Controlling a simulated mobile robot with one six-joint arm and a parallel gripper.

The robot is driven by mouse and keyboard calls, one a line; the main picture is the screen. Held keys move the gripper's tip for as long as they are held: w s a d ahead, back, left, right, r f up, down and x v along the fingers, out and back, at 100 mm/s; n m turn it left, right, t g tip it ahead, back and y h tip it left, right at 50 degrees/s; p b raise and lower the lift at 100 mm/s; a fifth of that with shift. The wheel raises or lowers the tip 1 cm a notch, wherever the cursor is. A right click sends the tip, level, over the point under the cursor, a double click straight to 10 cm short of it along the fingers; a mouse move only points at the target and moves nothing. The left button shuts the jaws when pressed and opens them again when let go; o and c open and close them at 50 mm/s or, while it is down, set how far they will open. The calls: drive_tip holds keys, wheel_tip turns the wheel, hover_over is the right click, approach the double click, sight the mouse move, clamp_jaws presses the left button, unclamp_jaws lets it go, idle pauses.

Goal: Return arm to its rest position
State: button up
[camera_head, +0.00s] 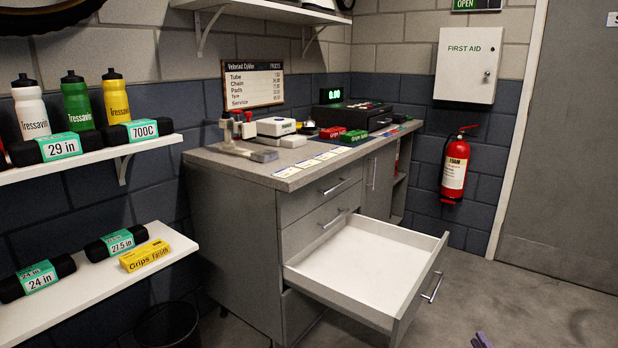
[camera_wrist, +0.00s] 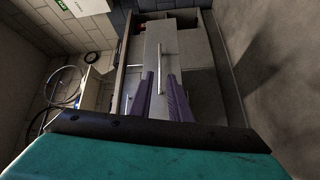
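My gripper (camera_wrist: 161,74) shows in the wrist view as two purple fingers with a gap between them. It is open and I see nothing held in it. In the head view only a small purple piece of my gripper shows at the bottom edge, right of the pulled-out drawer and apart from it. The rest of my arm is out of the head view.
A grey cabinet (camera_head: 235,222) has its lower drawer (camera_head: 350,262) pulled out and empty. White shelves (camera_head: 120,284) stand at left, a dark bin (camera_head: 168,326) below. A fire extinguisher (camera_head: 455,168) hangs at right. The floor (camera_head: 540,290) at right is clear.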

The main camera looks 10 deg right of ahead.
drive_tip(key=w+a+f+m+g+h+p, duration=0.3)
drive_tip(key=w+a+f+m+g+p, duration=0.3)
drive_tip(key=m+p, duration=0.1)
drive_tip(key=s+a+f+m+g+y+p, duration=0.1)
drive_tip(key=s+a+f+m+g+p, duration=0.2)
drive_tip(key=a, duration=0.5)
drive_tip(key=s+a+f+m+g+y+p, duration=0.1)
drive_tip(key=a+f+g+p, duration=0.25)
drive_tip(key=a, duration=0.35)
drive_tip(key=s+a+r+m+g+y+p, duration=0.1)
drive_tip(key=s+a+g+p, duration=0.3)
drive_tip(key=s+a, duration=0.8)
drive_tip(key=s+a+r+g+y+p, duration=0.1)
drive_tip(key=s+a+g+y+p, duration=0.3)
drive_tip(key=s+a+g, duration=0.3)
drive_tip(key=s+a, duration=0.5)
drive_tip(key=a, duration=0.4)
drive_tip(key=shift+s+a+r+m, duration=0.25)
drive_tip(key=shift+s+r+m, duration=0.05)
drive_tip(key=shift+m, duration=0.1)
drive_tip(key=shift+g, duration=0.25)
